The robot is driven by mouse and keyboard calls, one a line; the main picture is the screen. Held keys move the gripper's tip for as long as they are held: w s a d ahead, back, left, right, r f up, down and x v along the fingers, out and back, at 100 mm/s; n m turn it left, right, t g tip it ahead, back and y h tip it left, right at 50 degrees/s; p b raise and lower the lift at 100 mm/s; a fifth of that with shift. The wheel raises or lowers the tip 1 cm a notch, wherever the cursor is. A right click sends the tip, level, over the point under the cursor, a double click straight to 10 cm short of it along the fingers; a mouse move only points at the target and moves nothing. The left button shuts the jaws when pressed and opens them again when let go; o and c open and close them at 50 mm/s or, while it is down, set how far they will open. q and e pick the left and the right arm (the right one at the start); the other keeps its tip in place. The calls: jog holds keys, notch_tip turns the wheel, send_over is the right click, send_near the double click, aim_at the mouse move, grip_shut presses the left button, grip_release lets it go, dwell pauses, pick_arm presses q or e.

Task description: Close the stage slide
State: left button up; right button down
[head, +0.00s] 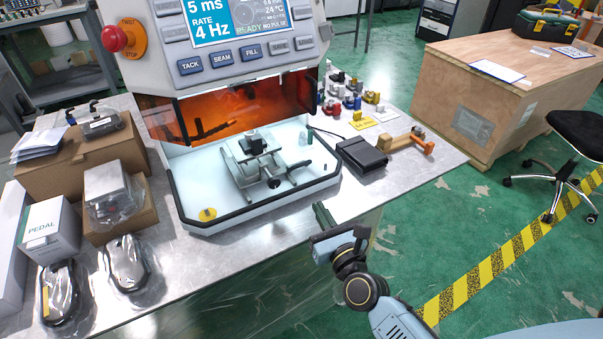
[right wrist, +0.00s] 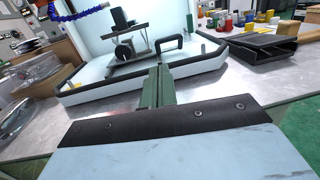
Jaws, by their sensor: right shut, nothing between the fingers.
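The metal stage slide (head: 240,172) sits on a white, black-rimmed base (head: 190,213) at the front of the welding machine, below its orange window (head: 235,105). A small dark block stands on top of the stage. A black handle (head: 299,167) reaches out at its right side. In the right wrist view the stage (right wrist: 118,52) and the black handle (right wrist: 175,39) show beyond the fingers. My right gripper (head: 321,215) is shut and empty, in front of the base's right front corner and apart from the handle. Its green fingers (right wrist: 157,85) point towards the base. My left gripper is out of view.
A black pedal-like box (head: 361,155) and an orange-handled tool (head: 408,143) lie right of the machine. Small coloured parts stand behind them. Cartons and wrapped parts (head: 128,262) fill the bench's left. Bare bench shows in front of the base.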

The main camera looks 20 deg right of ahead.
aim_at(301, 187)
jog(key=w, duration=1.1)
jog(key=shift+w+a+r, duration=0.1)
jog(key=shift+w+r, duration=0.2)
jog(key=shift+w, duration=0.1)
